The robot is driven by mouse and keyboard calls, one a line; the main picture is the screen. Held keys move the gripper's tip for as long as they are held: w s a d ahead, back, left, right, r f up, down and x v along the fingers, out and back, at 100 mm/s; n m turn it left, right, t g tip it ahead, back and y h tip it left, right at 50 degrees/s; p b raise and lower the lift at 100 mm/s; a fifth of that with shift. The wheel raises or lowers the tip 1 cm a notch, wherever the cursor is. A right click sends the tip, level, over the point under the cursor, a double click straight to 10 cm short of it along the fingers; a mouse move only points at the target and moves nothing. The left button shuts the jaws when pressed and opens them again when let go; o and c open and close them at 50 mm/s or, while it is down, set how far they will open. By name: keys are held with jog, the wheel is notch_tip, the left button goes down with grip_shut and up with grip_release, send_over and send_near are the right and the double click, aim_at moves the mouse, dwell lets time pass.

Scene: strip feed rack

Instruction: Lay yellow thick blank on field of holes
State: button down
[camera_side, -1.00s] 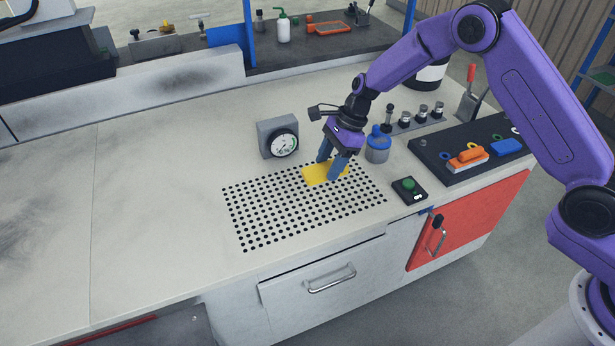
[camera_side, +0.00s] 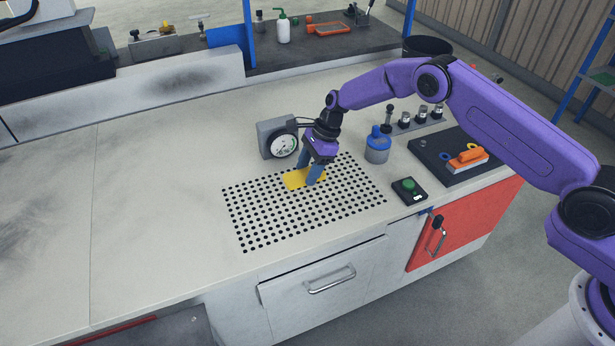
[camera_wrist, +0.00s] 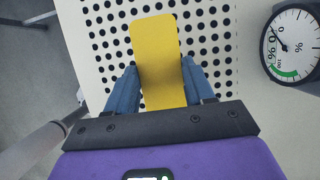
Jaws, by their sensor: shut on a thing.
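The yellow thick blank (camera_side: 296,179) is a flat rounded plate over the upper middle of the field of holes (camera_side: 270,222). It also shows in the wrist view (camera_wrist: 156,50), reaching out from between the blue fingers. My gripper (camera_side: 308,178) is shut on the blank's near part, one finger on each side; the wrist view shows the fingers (camera_wrist: 158,88) against its edges. The blank looks low and nearly level over the holes. I cannot tell whether it touches the surface.
A dial gauge (camera_side: 281,141) stands just behind the gripper, close to my wrist. A blue-capped jar (camera_side: 378,146) and a green button box (camera_side: 409,190) are to the right. A dark tray (camera_side: 440,165) holds an orange-handled tool (camera_side: 468,157). The bench at left is clear.

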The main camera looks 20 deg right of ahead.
jog(key=shift+w+a+f, duration=0.1)
jog(key=shift+w+f, duration=0.15)
jog(key=shift+f, duration=1.4)
jog(key=shift+f, duration=0.6)
jog(key=shift+c, duration=2.1)
grip_release()
jog(key=shift+s, duration=0.1)
